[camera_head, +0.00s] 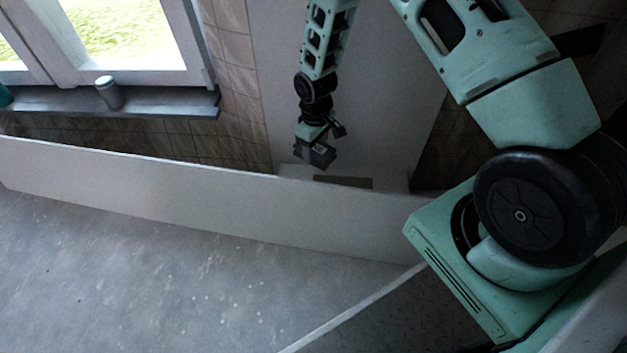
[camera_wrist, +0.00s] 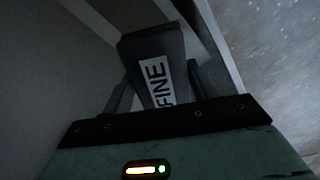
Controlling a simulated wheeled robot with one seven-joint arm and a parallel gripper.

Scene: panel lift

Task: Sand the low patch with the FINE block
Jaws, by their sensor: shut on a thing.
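My gripper (camera_head: 317,143) is shut on a dark grey block (camera_head: 314,156) and points down in front of a tall pale panel (camera_head: 275,80). In the wrist view the block (camera_wrist: 150,45) sits between my two fingers, with a white label reading FINE facing the camera. In the head view a darker grey-brown strip (camera_head: 343,181), perhaps the low patch, shows just below the block, partly hidden by the top edge of the low white wall. The block looks apart from the strip, but I cannot judge the distance well.
A long low white wall (camera_head: 150,190) runs across the view in front of the tall panel. A window sill (camera_head: 160,101) with a small grey cylinder (camera_head: 109,93) is at upper left. The speckled grey surface (camera_head: 180,280) in front is clear.

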